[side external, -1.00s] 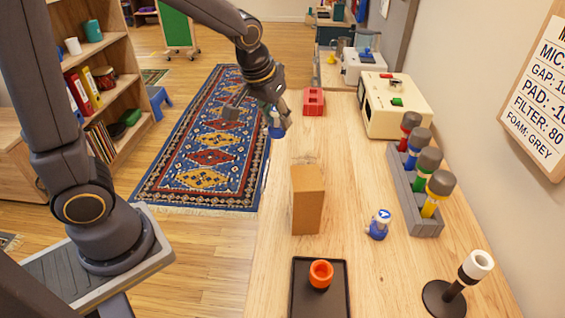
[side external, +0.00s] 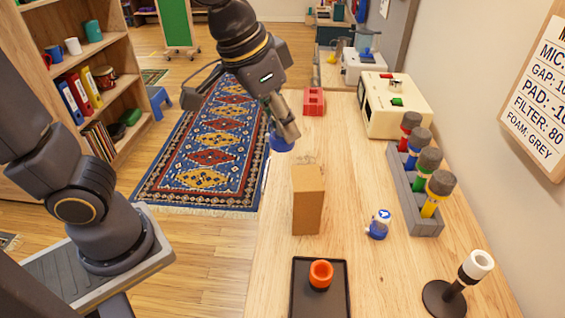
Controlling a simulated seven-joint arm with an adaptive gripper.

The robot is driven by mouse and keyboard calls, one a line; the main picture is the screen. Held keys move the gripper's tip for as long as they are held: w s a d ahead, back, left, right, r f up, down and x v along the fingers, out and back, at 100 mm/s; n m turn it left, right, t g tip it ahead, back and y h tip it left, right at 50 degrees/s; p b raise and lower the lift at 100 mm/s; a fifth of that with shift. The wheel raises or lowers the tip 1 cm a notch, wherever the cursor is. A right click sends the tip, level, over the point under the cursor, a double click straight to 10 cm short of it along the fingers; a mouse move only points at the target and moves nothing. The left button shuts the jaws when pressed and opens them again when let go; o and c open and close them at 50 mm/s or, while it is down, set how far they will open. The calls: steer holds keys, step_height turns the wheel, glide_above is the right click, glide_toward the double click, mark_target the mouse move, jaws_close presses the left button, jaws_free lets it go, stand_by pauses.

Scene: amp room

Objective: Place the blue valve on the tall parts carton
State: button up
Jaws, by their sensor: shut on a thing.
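The tall parts carton (side external: 307,203) is a plain brown box standing upright on the wooden table. My gripper (side external: 283,134) is shut on a small blue piece (side external: 281,144), which I take to be the blue valve; the fingers partly hide it. In the picture it hangs just above and a little left of the carton's top, apart from it. How far it is from the carton in depth I cannot tell.
A small blue-and-white piece (side external: 378,224) stands right of the carton. A grey rack (side external: 413,205) with several coloured cylinders, a cream machine (side external: 396,107) and a red block (side external: 314,101) are also on the table.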

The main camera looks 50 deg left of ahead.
steer(key=w+f, duration=0.2)
steer(key=f, duration=0.1)
steer(key=w+d+f, duration=0.1)
steer(key=w+f, duration=0.1)
steer(key=w, duration=0.1)
steer(key=shift+w+d+f, duration=0.1)
steer(key=shift+d+f, duration=0.1)
steer(key=shift+f, duration=0.2)
steer(key=shift+w+d+f, duration=0.1)
steer(key=shift+w+f, duration=0.1)
steer(key=shift+f, duration=1.55)
steer(key=shift+f, duration=0.2)
steer(key=o, duration=1.2)
steer(key=shift+c, duration=0.2)
steer(key=shift+r, duration=0.1)
